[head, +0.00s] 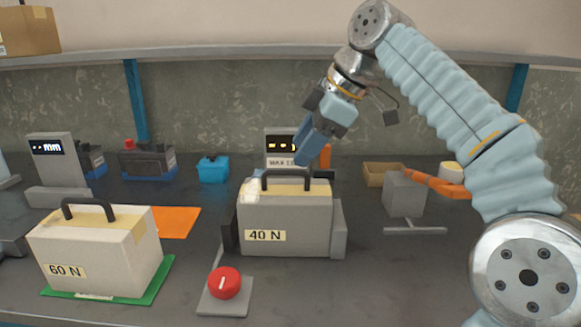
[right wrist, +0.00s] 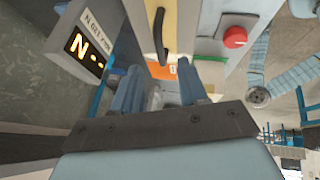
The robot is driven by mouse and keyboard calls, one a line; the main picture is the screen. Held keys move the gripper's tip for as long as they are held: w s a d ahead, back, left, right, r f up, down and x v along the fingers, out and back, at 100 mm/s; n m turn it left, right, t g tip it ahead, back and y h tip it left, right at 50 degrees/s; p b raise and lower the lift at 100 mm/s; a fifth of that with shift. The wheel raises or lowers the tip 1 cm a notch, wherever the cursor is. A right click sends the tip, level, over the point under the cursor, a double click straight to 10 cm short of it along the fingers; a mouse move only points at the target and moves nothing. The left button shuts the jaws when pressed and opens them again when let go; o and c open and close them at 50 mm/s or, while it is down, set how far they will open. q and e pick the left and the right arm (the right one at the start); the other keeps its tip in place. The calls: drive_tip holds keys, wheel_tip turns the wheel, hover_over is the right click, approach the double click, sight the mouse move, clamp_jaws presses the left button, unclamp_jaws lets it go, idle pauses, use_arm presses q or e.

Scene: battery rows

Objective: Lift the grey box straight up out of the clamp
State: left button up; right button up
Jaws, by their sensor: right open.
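The grey box (head: 284,222), labelled 40 N, stands upright between the jaws of the clamp (head: 339,228) in the middle of the bench. It has a yellowish top and a dark arched handle (head: 297,172). My right gripper (head: 303,152) is open and empty, its blue fingers pointing down near the handle, just above and behind it. In the right wrist view the gripper (right wrist: 158,85) has its two fingers apart, with the handle (right wrist: 160,33) ahead, roughly between them. I see no contact with it. My left gripper is not in view.
A second box (head: 95,255) labelled 60 N stands on a green mat (head: 158,280) at left. A red knob (head: 224,283) is in front of the clamp. A display (head: 279,141) stands behind the box. A grey block (head: 404,193) is at right.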

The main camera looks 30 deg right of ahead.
sight(290, 171)
drive_tip(key=b+x, duration=0.1)
drive_tip(key=x, duration=0.5)
clamp_jaws()
idle(0.3)
drive_tip(key=shift+r, duration=0.15)
idle(1.0)
drive_tip(key=shift+r+p, duration=1.2)
drive_tip(key=shift+r, duration=0.05)
wheel_tip(290, 171, up, 7)
drive_tip(key=shift+r, duration=0.3)
